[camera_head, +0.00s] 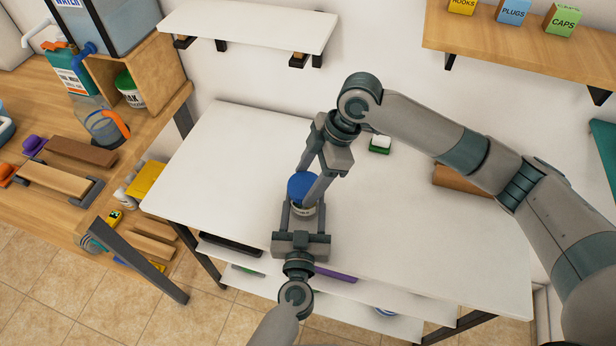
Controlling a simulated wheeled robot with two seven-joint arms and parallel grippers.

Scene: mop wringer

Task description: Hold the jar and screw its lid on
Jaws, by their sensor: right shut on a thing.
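A small jar (303,211) with a pale label stands on the white table near its front edge, largely hidden by grippers. A round blue lid (299,184) sits at the top of the jar; whether it is seated on the rim is hidden. My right gripper (309,184) reaches down from above and is shut on the lid, with one finger on the near right side. My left gripper (304,213) comes from the front, low down, with a finger on each side of the jar, shut on it.
The white table (420,230) has free room to the right and left. A green-and-white sponge-like block (380,144) and a brown block (458,180) lie behind my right arm. A wooden workbench (65,200) with tools stands at left. Shelves hang on the back wall.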

